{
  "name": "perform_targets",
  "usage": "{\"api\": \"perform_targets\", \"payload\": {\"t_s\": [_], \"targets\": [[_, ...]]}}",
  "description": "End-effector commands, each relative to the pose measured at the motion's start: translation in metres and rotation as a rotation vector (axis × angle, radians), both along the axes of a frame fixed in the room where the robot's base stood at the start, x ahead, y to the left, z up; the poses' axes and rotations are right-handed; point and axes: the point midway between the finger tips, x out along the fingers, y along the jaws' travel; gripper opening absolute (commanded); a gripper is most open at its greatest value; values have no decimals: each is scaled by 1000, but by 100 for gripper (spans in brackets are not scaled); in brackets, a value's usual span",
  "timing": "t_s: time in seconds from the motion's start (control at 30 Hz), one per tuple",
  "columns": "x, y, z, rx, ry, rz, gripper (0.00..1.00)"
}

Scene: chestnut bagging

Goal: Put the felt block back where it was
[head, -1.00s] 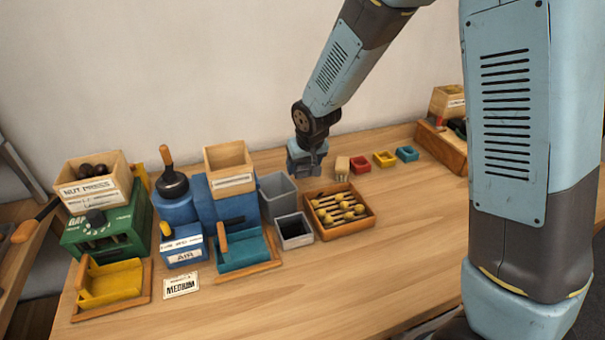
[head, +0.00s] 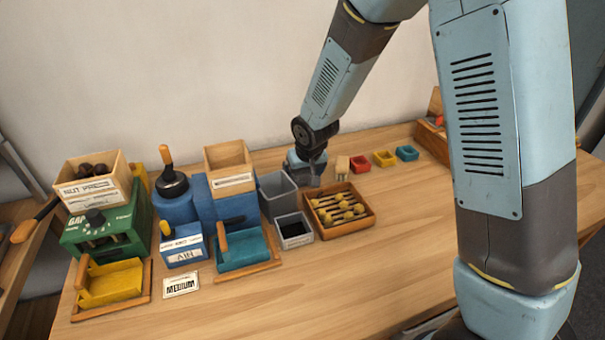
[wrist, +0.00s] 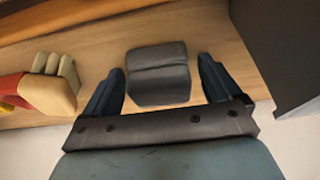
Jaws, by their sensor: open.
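A dark grey block, which looks like the felt block (wrist: 158,74), lies on the wooden table between the two fingers of my gripper (wrist: 160,88) in the wrist view. There is a gap between the block and each finger, so my gripper is open around it without holding it. In the head view my gripper (head: 307,177) is low at the back of the table, behind the tray of yellow-headed tools. I cannot make out the block in the head view.
A tall grey bin (head: 277,194) stands just left of my gripper. A wooden tray (head: 346,232) is in front. A small beige block (head: 342,164) and red (head: 360,164), yellow (head: 384,159) and teal (head: 407,153) holders stand to the right. The table's front right is clear.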

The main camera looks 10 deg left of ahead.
Motion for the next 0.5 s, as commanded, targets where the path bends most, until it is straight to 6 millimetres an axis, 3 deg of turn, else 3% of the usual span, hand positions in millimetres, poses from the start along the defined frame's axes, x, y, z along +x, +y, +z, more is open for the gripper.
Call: {"api": "perform_targets", "payload": {"t_s": [0.27,0.5], "targets": [[-1,0,5,1,-1,1,91],[-10,-4,31,3,-3,1,91]]}}
